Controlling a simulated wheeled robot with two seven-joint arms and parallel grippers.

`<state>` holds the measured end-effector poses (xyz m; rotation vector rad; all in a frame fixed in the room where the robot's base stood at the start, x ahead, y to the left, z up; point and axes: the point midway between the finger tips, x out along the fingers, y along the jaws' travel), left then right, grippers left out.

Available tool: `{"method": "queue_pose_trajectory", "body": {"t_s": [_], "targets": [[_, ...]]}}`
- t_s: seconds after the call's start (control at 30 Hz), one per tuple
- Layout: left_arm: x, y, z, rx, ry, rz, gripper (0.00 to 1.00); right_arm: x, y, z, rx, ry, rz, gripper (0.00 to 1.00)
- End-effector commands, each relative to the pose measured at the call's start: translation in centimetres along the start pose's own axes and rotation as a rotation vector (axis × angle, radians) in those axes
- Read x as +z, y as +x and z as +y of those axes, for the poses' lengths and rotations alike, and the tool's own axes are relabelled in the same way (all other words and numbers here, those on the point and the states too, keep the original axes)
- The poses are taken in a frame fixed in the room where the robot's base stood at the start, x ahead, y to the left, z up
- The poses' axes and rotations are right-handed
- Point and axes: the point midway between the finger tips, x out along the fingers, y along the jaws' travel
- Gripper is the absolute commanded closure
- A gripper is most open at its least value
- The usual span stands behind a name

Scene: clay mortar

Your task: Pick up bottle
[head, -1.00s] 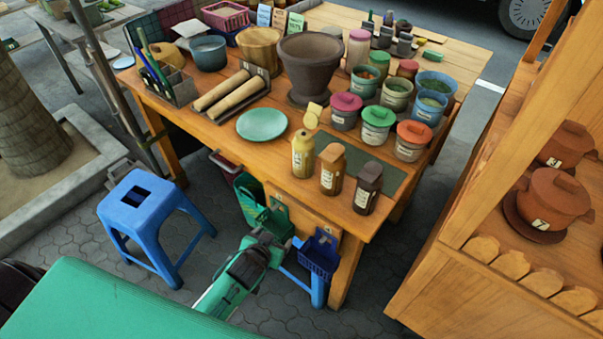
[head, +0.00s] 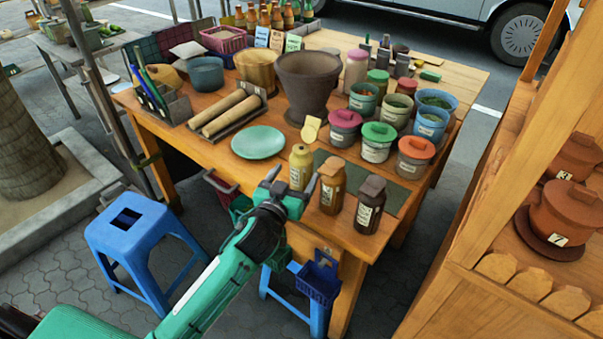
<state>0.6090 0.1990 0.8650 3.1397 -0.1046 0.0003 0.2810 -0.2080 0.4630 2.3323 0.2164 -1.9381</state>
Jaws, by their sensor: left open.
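Three small bottles stand upright in a row near the front edge of the wooden table (head: 215,150): a yellow one (head: 301,163), a brown one (head: 332,182) and a dark brown one (head: 369,210). My left gripper (head: 291,181) is open and empty at the table's front edge, just in front of the yellow bottle. One fingertip is left of the yellow bottle, the other overlaps the brown bottle's left side. The gripper hides the yellow bottle's lower part; I cannot tell whether it touches either bottle. My right gripper is not in view.
Lidded jars (head: 378,143), a large clay mortar (head: 308,80), a green plate (head: 258,142) and wooden rollers (head: 231,116) stand behind the bottles. A blue stool (head: 140,235) is at front left. A wooden shelf (head: 500,190) with clay pots is at right.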

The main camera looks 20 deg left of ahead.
Motion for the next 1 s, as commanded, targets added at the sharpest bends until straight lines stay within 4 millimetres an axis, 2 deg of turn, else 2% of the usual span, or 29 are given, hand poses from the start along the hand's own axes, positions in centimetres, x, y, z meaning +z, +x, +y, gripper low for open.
{"method": "queue_pose_trajectory", "body": {"t_s": [0.1, 0.27, 0.63, 0.93, 0.97, 1.0], "targets": [[0.0, 1.1, 0.0, 0.0, 0.001, 0.0, 0.22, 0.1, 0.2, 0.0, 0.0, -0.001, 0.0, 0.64], [-0.1, 1.8, 0.0, 0.0, 0.001, 0.001, 0.22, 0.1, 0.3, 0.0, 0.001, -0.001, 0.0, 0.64], [-0.3, 6.1, 0.2, 0.0, 0.001, 0.0, 0.22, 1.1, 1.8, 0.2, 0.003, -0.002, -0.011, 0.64], [-0.2, 6.6, 0.2, 0.0, 0.001, -0.001, 0.22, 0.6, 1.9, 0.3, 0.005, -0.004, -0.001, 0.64], [-0.2, 6.6, 0.2, 0.0, 0.001, -0.001, 0.24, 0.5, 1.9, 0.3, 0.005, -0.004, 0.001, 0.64], [-0.2, 6.6, 0.2, 0.0, 0.001, -0.001, 0.32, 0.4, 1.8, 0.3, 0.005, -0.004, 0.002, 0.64]]}}
